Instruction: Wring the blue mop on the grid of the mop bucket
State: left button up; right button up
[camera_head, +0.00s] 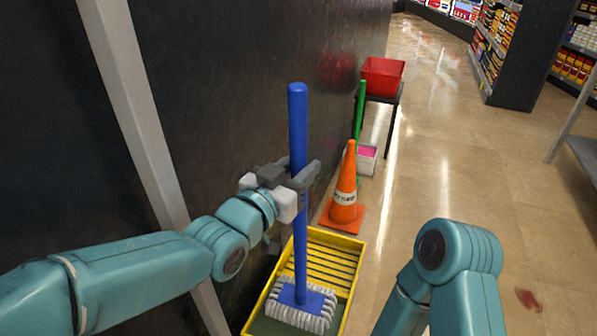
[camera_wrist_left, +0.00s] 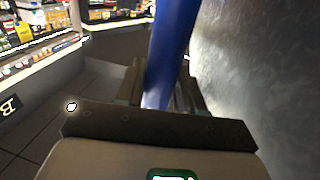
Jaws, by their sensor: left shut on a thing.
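The blue mop (camera_head: 301,245) stands nearly upright, its white fringed head (camera_head: 301,304) low in the front part of the yellow mop bucket (camera_head: 352,288). The bucket's slatted yellow grid (camera_head: 326,264) lies at the far part of the bucket, behind the mop head. My left gripper (camera_head: 299,179) is shut on the blue handle about midway up. The handle also shows between the fingers in the left wrist view (camera_wrist_left: 170,55). I cannot tell whether the mop head touches the bucket floor. My right gripper is out of view; only part of my right arm shows at lower right.
An orange cone (camera_head: 345,196) stands just behind the bucket. Beyond it are a green pole (camera_head: 359,120), a white bucket with pink inside (camera_head: 366,159) and a red bin (camera_head: 382,77) on a dark stand. A dark wall (camera_head: 230,80) runs along the left. Open floor lies right.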

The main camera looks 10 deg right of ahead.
pick_arm(q)
jog(key=shift+r, duration=0.25)
jog(key=shift+w+d+r, duration=0.15)
jog(key=shift+w+d, duration=0.05)
jog(key=shift+w, duration=0.15)
jog(key=shift+p+x, duration=0.5)
jog(key=shift+x, duration=0.55)
jog(key=w+a+p+x, duration=0.1)
jog(key=p+x, duration=0.8)
jog(key=w+a+p+x, duration=0.2)
jog(key=p+x, duration=0.7)
jog(key=shift+w, duration=0.2)
jog(key=shift+d+f, duration=0.15)
jog(key=shift+f, duration=0.1)
